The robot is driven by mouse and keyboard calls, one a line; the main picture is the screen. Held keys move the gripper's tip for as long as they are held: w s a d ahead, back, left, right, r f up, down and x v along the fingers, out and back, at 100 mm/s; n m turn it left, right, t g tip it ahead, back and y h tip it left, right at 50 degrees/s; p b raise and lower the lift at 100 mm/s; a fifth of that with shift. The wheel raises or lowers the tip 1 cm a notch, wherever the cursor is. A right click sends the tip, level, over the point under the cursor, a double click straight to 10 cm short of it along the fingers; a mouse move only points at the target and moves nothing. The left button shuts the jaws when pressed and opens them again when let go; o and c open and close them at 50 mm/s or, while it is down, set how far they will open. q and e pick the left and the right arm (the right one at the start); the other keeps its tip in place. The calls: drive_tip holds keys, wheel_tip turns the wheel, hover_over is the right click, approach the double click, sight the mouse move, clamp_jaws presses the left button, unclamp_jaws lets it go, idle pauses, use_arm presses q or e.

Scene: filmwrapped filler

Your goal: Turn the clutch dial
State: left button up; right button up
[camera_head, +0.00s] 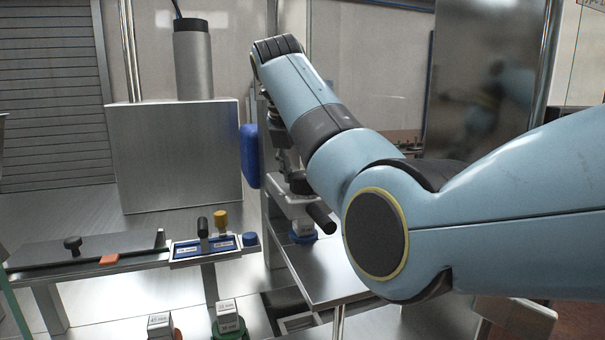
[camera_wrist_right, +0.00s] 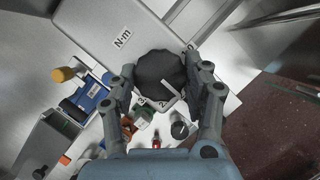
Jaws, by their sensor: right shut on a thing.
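The clutch dial (camera_wrist_right: 158,72) is a dark, ribbed round knob on a pale grey housing (camera_wrist_right: 95,28) marked "N-m" in the right wrist view. Small numerals and a pale pointer mark show at its lower edge. My right gripper (camera_wrist_right: 161,80) has one finger on each side of the dial and is shut on it. My left gripper is not in view.
A bench with a blue-framed block (camera_head: 205,248), a black knob (camera_head: 72,246) and a yellow knob (camera_head: 221,222) lies to the left. Labelled blocks on coloured bases, including a green one (camera_head: 229,325), stand in front. A large metal box (camera_head: 175,155) stands behind.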

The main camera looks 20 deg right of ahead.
drive_tip(key=m, duration=0.2)
drive_tip(key=m+g+h, duration=0.1)
drive_tip(key=m, duration=0.1)
drive_tip(key=shift+w+g, duration=0.1)
drive_tip(key=shift+g, duration=0.2)
drive_tip(key=shift+m+g, duration=0.6)
drive_tip(key=shift+m, duration=1.2)
drive_tip(key=o, duration=1.2)
drive_tip(key=v, duration=1.2)
drive_tip(key=shift+w+a, duration=0.1)
drive_tip(key=shift+a, duration=0.1)
